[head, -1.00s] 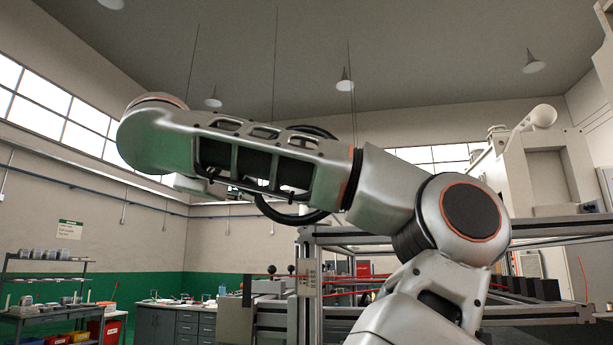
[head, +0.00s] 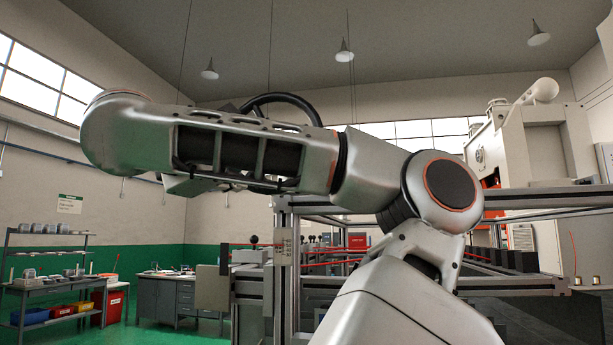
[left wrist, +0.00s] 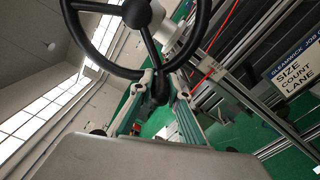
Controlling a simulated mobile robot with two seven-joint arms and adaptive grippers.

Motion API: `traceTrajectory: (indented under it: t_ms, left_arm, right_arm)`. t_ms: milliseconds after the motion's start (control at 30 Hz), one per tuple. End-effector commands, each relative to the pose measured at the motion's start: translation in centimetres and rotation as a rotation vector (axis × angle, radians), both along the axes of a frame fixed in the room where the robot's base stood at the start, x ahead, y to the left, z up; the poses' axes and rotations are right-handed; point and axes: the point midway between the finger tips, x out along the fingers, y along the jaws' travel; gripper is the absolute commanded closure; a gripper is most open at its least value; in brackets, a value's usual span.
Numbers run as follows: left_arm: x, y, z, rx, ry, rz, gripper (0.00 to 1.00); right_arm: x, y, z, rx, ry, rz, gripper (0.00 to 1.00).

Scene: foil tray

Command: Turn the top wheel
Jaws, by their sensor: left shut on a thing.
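The black wheel (head: 285,97) shows in the head view behind my left forearm, which covers its middle. Only its upper arc stands clear above the arm. In the left wrist view the wheel's rim (left wrist: 112,66) and spokes fill the top, with a black hub (left wrist: 136,13) near the upper edge and a white shaft behind it. My left gripper (left wrist: 160,92) has its two fingers on either side of a black part at the lower rim and is shut on it. In the head view my left gripper is hidden by the arm. My right gripper is not in view.
A metal frame (head: 283,262) with red rods stands below and behind the arm. A white machine (head: 535,160) is at the right. A shelf bench (head: 45,285) and grey cabinets (head: 180,300) stand at the back left. A sign board (left wrist: 300,75) shows beside the frame.

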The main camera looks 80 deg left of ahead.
Motion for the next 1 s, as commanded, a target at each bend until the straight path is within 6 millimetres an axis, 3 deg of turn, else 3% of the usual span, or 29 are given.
traceTrajectory:
  t_ms: [400, 433, 467, 500, 833, 1000]
  left_arm:
    - [0.1, 0.0, 0.1, 0.002, -0.007, -0.003, 1.00]
    - [0.1, 0.0, 0.1, 0.002, -0.006, -0.003, 0.76]
    - [0.1, 0.0, 0.1, 0.002, -0.006, -0.003, 0.68]
    - [0.1, 0.0, 0.1, 0.002, -0.006, -0.003, 0.67]
    - [0.0, -0.1, 0.1, 0.001, -0.006, -0.001, 0.67]
    - [-0.6, -1.7, 0.2, 0.003, -0.008, -0.001, 0.67]
  right_arm:
    - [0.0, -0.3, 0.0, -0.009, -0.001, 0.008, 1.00]
    - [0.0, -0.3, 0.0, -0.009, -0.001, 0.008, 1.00]
    - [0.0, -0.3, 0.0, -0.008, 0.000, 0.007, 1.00]
    - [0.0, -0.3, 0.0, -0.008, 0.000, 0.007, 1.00]
    - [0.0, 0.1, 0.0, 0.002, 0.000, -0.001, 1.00]
    - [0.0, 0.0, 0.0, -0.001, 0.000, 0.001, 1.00]
